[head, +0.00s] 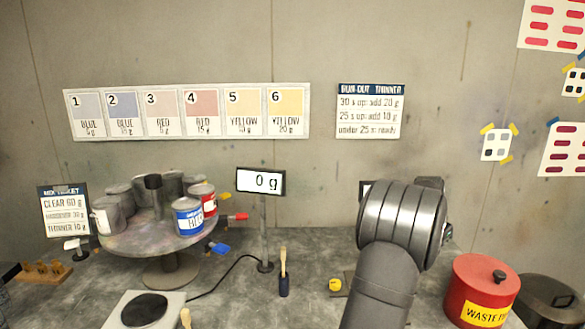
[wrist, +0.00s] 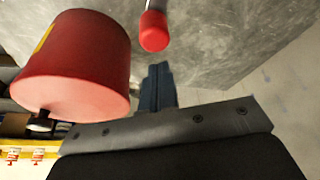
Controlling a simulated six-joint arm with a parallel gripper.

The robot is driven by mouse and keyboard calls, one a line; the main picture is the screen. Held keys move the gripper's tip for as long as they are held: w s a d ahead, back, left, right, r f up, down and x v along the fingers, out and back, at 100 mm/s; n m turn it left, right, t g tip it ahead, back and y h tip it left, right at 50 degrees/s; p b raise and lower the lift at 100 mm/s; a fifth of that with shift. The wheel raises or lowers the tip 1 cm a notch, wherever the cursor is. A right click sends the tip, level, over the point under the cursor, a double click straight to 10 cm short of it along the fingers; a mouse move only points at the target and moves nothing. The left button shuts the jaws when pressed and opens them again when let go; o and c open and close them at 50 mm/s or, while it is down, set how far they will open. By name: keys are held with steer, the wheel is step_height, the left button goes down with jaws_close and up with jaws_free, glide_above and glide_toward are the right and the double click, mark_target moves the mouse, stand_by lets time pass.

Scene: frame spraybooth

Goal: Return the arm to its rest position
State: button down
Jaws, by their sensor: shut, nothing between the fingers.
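My arm (head: 398,225) rises at the right of the middle in the head view, and its thick grey joint hides what is behind it. My gripper (wrist: 158,72) shows in the wrist view with its dark fingers together, shut and empty. The red waste tin (head: 484,285) stands to the right of my arm in the head view. In the wrist view the tin (wrist: 75,60) appears upside down, left of the fingers and apart from them. A red-tipped rod (wrist: 153,32) lies just beyond the fingertips in that view.
A turntable (head: 135,243) with several paint tins stands at the left. A scale (head: 146,312) is at the front, and its display (head: 261,182) reads 0 g. A brush (head: 283,275) stands mid-bench. A dark lidded pot (head: 548,300) is at the far right.

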steer(key=shift+s+a+r, duration=0.1)
steer(key=shift+s+a, duration=0.25)
steer(key=shift+a, duration=0.3)
steer(key=shift+s+a+r, duration=0.1)
steer(key=shift+s+a, duration=0.2)
steer(key=shift+a, duration=0.3)
step_height(320, 180, up, 10)
step_height(320, 180, down, 10)
steer(key=w+d+n+t+y, duration=0.1)
steer(key=w+d+n, duration=0.1)
steer(key=w+n, duration=0.3)
steer(key=shift+w+d+n, duration=0.25)
steer(key=shift+w+n, duration=0.05)
steer(key=shift+w, duration=1.15)
